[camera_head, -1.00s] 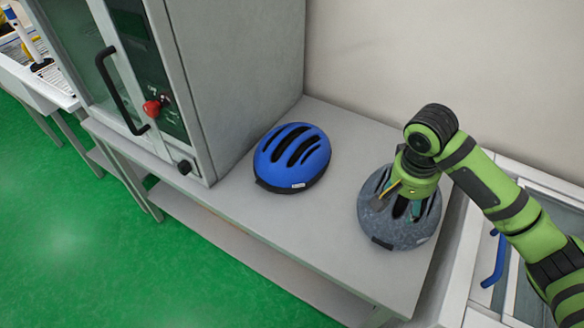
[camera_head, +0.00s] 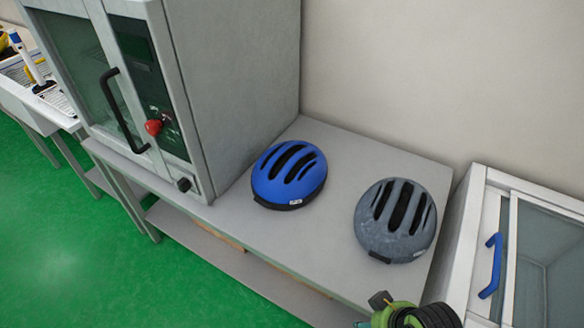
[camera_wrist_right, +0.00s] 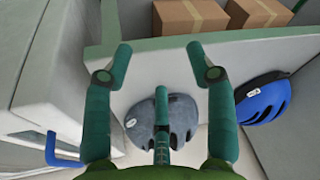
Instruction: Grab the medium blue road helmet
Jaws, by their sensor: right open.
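The blue road helmet (camera_head: 312,178) rests upright on the grey bench next to the tall cabinet. It shows at the right of the right wrist view (camera_wrist_right: 268,97), to the right of my fingers and apart from them. A grey speckled helmet (camera_head: 380,238) sits to its right on the same bench. In the right wrist view the grey helmet (camera_wrist_right: 183,110) lies beyond and between my fingers. My right gripper (camera_wrist_right: 160,62) is open and empty. Only part of it (camera_head: 385,304) shows at the bottom right of the head view, in front of the bench. My left gripper is out of view.
The grey bench (camera_head: 330,245) has bare room between and in front of the helmets. The tall cabinet (camera_head: 245,85) stands at its left and a glass-fronted unit with a blue handle (camera_head: 490,266) at its right. Cardboard boxes (camera_wrist_right: 190,17) show below the bench top.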

